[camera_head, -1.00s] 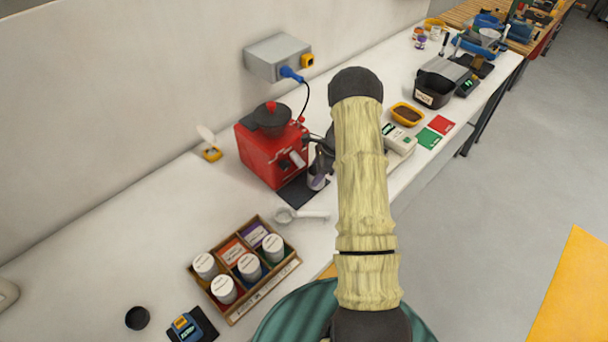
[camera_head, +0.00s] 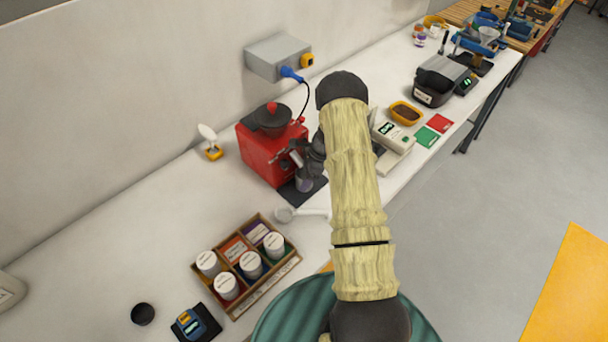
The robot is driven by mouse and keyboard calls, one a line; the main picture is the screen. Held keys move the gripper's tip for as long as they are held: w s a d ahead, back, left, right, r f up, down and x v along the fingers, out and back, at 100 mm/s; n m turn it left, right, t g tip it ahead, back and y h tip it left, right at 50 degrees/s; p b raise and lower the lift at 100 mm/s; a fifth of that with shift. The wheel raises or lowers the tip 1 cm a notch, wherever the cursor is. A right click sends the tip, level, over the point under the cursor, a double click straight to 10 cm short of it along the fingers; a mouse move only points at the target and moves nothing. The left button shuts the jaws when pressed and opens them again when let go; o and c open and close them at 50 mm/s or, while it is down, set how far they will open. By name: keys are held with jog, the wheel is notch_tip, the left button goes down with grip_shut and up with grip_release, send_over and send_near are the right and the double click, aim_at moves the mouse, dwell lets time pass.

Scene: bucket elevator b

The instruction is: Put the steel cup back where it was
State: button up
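The steel cup (camera_head: 304,184) is a small, grey-violet cylinder at the front of the red grinder (camera_head: 268,152). It is upright, at or just over the dark mat (camera_head: 316,188); I cannot tell whether its base touches. My gripper (camera_head: 301,166) is dark and reaches down to the cup from the right, close beside the grinder's front. The fingers are small and partly hidden by my wrist, but the cup has moved along with them, so they appear shut on it.
A white scoop (camera_head: 290,214) lies just in front of the mat. A wooden rack (camera_head: 236,308) of white-lidded jars stands nearer. A white scale (camera_head: 394,138), an orange tray (camera_head: 405,113) and green and red cards lie to the right. The bench left of the grinder is mostly clear.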

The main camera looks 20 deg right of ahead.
jog(key=shift+r, duration=0.1)
jog(key=shift+r, duration=0.15)
jog(key=b+v, duration=0.3)
jog(key=v, duration=0.9)
jog(key=s+a+r+n+h, duration=0.1)
jog(key=s+a+r+n, duration=0.3)
jog(key=s+n, duration=0.3)
jog(key=s+a+r+n+h, duration=0.1)
jog(key=s+a+r+n, duration=0.3)
jog(key=s+a+n, duration=0.3)
jog(key=s+a+r+n+t+h, duration=0.1)
jog(key=s+a+r+n+h, duration=0.1)
jog(key=s+a+r+n, duration=0.2)
jog(key=s+a+n, duration=0.1)
jog(key=s+n, duration=0.2)
jog(key=s, duration=0.2)
jog(key=shift+s+a+r+n, duration=0.2)
jog(key=shift+s+r+n, duration=0.1)
jog(key=shift+s, duration=0.05)
